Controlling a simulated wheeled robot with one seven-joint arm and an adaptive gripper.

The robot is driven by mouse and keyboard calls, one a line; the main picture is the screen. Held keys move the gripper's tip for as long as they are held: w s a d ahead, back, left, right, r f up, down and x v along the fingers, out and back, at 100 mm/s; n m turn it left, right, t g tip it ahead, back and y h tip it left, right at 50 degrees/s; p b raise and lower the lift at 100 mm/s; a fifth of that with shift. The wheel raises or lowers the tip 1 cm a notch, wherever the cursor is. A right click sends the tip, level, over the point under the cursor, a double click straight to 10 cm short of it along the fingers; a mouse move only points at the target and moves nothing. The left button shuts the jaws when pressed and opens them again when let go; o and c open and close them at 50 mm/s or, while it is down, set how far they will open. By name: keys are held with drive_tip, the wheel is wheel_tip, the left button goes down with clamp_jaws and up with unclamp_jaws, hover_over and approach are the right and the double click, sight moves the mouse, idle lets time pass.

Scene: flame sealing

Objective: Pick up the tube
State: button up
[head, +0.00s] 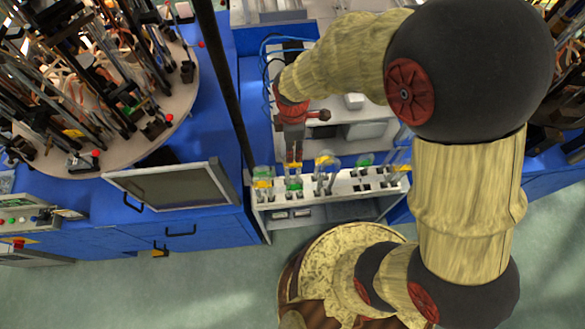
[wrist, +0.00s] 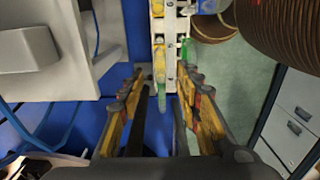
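Several small tubes with yellow and green parts stand in a white rack (head: 330,207), which also shows in the wrist view (wrist: 171,52). In the wrist view one green-ended tube (wrist: 162,97) shows at the rack's near end, in line with the gap between my fingers. My gripper (head: 294,157) is over the left part of the rack. In the wrist view my gripper (wrist: 160,82) has its two fingers well apart, with no tube visibly clamped. The exact height between fingertips and tubes is hard to tell.
A round table (head: 130,158) crowded with burner parts stands at the left. A dark post (head: 228,85) rises left of the rack. A flat panel (head: 170,187) lies on the blue cabinet (head: 185,225). White equipment (head: 360,130) sits behind the rack.

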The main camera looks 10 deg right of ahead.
wheel_tip(320, 180, down, 5)
drive_tip(key=shift+r, duration=0.1)
idle(0.3)
clamp_jaws()
idle(0.4)
idle(0.3)
